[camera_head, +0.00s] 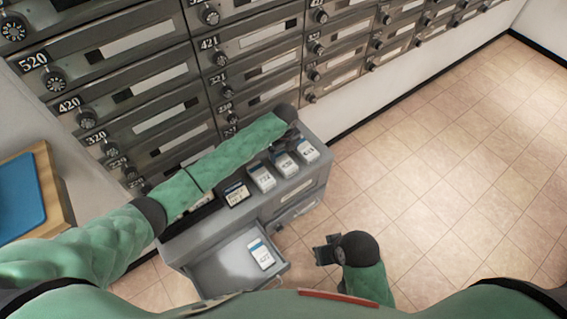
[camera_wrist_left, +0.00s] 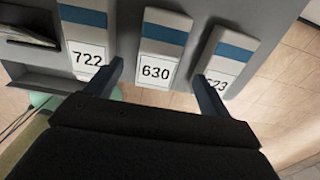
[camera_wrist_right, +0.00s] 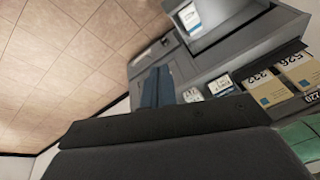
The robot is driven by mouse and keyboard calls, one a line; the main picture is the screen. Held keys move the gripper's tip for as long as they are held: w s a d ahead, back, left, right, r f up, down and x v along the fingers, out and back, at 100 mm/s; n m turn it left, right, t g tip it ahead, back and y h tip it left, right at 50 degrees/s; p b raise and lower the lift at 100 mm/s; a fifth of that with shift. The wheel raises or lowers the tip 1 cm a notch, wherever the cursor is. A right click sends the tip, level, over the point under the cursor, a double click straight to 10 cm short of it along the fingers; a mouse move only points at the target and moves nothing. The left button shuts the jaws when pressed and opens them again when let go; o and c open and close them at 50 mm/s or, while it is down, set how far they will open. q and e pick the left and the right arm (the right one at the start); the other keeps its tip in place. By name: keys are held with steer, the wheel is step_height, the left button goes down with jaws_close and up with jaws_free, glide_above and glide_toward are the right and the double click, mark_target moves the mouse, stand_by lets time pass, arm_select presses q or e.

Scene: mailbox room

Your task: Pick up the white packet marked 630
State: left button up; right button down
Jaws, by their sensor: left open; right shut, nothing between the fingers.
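The white packet marked 630 (camera_wrist_left: 157,60) has a blue band and stands on the grey cabinet top between packets 722 (camera_wrist_left: 87,50) and 623 (camera_wrist_left: 224,62). In the head view, packet 630 (camera_head: 284,164) is the middle one of three at the cabinet's right end. My left gripper (camera_wrist_left: 158,72) is open, with one finger on each side of packet 630; I cannot tell whether they touch it. My right gripper (camera_head: 326,250) is shut and empty, low over the floor right of the cabinet. Its closed fingers (camera_wrist_right: 158,88) show in the right wrist view.
The grey cabinet (camera_head: 232,222) has an open drawer (camera_head: 215,272) holding another white packet (camera_head: 261,255). A wall of mailboxes (camera_head: 150,80) rises behind. The tiled floor (camera_head: 450,160) to the right is clear.

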mark_target(283, 160)
arm_select(q)
step_height(283, 160, down, 2)
steer(key=shift+f+p, duration=0.2)
steer(key=shift+p, duration=0.1)
step_height(283, 160, down, 3)
steer(key=shift+a+f+p, duration=0.15)
steer(key=shift+p, duration=0.15)
steer(key=shift+f, duration=0.45)
arm_select(e)
steer(key=shift+s+d+r, duration=0.15)
steer(key=shift+d+r, duration=0.2)
steer(key=shift+r, duration=0.25)
steer(key=shift+s+d+r, duration=0.1)
steer(key=shift+d+r, duration=0.25)
steer(key=shift+r, duration=0.2)
arm_select(q)
steer(key=c, duration=1.1)
steer(key=shift+c, duration=0.2)
arm_select(e)
steer(key=shift+s+d+f+g, duration=0.1)
steer(key=shift+s+d+g, duration=0.05)
steer(key=shift+d+g, duration=0.15)
arm_select(q)
steer(key=shift+w, duration=0.1)
